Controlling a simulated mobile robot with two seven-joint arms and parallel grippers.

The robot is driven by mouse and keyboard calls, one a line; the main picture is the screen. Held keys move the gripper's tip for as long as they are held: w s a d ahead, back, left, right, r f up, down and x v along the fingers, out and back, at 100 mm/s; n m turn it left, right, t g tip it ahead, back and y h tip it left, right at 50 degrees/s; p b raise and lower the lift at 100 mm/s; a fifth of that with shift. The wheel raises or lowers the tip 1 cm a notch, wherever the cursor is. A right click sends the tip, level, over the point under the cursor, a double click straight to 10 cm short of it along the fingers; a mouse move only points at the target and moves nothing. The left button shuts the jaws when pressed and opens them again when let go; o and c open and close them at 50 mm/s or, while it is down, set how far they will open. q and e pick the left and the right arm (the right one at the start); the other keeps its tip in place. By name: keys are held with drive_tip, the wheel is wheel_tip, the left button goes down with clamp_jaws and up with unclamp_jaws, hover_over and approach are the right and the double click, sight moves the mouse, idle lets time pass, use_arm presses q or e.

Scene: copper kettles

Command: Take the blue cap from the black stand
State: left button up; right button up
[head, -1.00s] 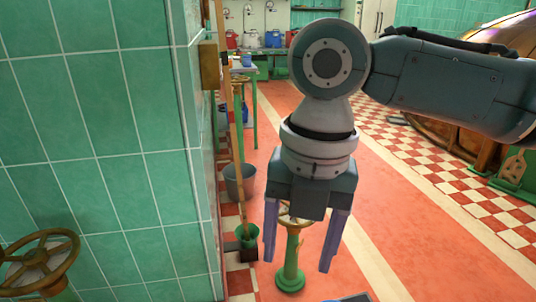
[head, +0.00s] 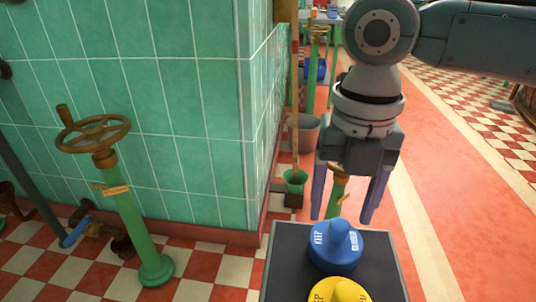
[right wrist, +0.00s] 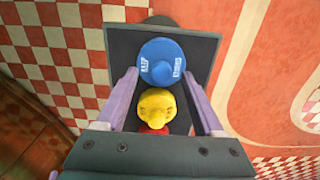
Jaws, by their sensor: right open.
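The blue cap (head: 335,245) has a round knob and white lettering. It sits on the black stand (head: 285,262) behind a yellow cap (head: 338,290). My right gripper (head: 347,212) is open and empty, pointing down, and appears above and beyond the blue cap in the head view. In the right wrist view the blue cap (right wrist: 162,62) lies at the far end of the row, roughly between and just past the fingertips (right wrist: 162,82). The yellow cap (right wrist: 157,104) shows between the fingers, with a red one (right wrist: 152,130) partly hidden by the gripper body. My left gripper is not in view.
A green tiled wall corner (head: 240,120) stands left of the stand. A green post with a brown handwheel (head: 95,135) stands at the left. The red floor (head: 450,200) at right is open.

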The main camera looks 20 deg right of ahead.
sight(341, 223)
drive_tip(key=f, duration=0.2)
drive_tip(key=f+b, duration=0.1)
drive_tip(key=shift+s+f, duration=0.25)
drive_tip(key=shift+f, duration=0.05)
drive_tip(key=shift+r, duration=0.1)
clamp_jaws()
